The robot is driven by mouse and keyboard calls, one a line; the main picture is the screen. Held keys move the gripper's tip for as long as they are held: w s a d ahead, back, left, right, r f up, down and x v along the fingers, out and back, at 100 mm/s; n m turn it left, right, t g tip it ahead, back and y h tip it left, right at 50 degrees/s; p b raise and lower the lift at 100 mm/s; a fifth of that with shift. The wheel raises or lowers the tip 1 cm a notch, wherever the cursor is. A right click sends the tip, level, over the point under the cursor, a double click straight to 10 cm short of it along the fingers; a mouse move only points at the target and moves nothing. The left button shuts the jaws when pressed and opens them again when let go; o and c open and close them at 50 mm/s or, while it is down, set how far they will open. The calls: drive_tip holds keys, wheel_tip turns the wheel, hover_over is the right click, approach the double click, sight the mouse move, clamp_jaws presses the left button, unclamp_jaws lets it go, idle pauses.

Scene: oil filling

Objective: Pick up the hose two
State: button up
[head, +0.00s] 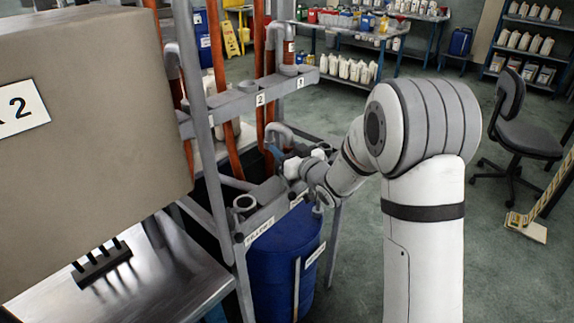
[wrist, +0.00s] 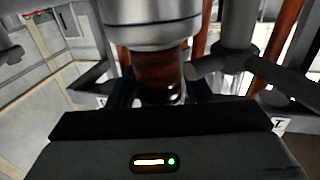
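An orange hose (head: 270,75) runs down the rack behind the plate marked 2, with a curved grey nozzle (head: 280,130) beside it. My gripper (head: 277,150) is at the rack below that plate, close to the nozzle and the hose. In the wrist view a red-brown tube (wrist: 157,75) with a grey metal collar (wrist: 150,38) stands between the dark fingers of my gripper (wrist: 158,92). The fingers are on both sides of the tube. Shadow and the gripper body hide whether they press on it.
More orange hoses (head: 219,75) hang in the rack at left. A blue drum (head: 285,265) stands under the rack. A grey pipe (wrist: 232,50) is close on the right in the wrist view. A large beige box (head: 90,130) fills the left foreground.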

clamp_jaws()
drive_tip(key=shift+r, duration=0.1)
idle(0.4)
wheel_tip(320, 180, up, 18)
drive_tip(key=p, duration=0.1)
drive_tip(key=shift+p, duration=0.4)
